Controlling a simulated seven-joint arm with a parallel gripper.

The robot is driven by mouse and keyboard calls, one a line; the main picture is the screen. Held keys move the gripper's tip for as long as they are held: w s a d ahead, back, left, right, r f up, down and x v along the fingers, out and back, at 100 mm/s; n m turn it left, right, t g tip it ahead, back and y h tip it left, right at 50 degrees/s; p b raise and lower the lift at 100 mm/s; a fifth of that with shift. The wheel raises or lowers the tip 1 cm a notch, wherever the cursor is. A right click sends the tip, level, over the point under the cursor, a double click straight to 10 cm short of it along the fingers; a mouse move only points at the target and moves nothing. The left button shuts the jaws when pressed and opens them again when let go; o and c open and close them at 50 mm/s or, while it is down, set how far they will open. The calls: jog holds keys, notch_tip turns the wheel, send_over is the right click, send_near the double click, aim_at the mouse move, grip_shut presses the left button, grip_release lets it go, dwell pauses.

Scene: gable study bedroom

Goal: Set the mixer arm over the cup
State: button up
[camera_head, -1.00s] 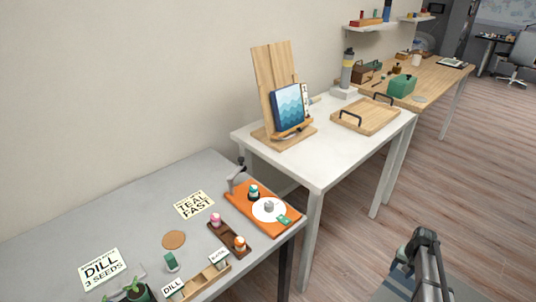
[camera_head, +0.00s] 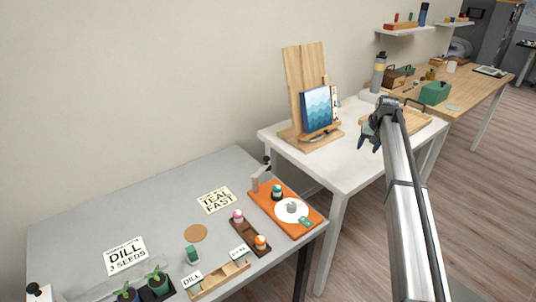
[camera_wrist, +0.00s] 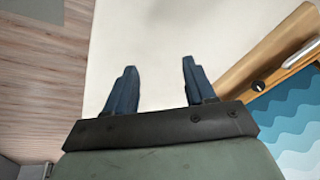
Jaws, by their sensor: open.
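In the head view, an orange board (camera_head: 264,199) lies at the right end of the grey table. A grey upright piece with a dark top, seemingly the mixer arm (camera_head: 262,179), stands at its back left corner. A white disc (camera_head: 281,215) on the board carries a small grey piece, perhaps the cup (camera_head: 291,208). A teal-and-dark bottle (camera_head: 277,193) stands behind the disc, and a green tab (camera_head: 306,222) is at the front. My gripper (camera_head: 368,147) is open and empty over the white table, right of and apart from the board. Its two blue fingers show in the wrist view (camera_wrist: 159,66).
A wooden easel (camera_head: 305,75) with a blue wave picture (camera_head: 317,108) stands left of my gripper. A wooden tray (camera_head: 407,121) is behind my arm. A brown rack (camera_head: 249,237) with pink and orange bottles, and cards reading "TEAL FAST" (camera_head: 216,200) and "DILL" (camera_head: 125,254), lie on the grey table.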

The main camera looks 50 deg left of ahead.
jog(key=s+a+r+n+g+h, duration=0.1)
jog(key=s+a+r+n, duration=0.3)
jog(key=s+a, duration=1.05)
notch_tip(320, 180, up, 5)
jog(key=n+h, duration=0.2)
send_over(266, 157)
notch_tip(266, 157, down, 13)
jog(key=shift+w+r, duration=0.1)
jog(key=shift+r, duration=0.1)
jog(key=shift+c, duration=0.4)
grip_shut()
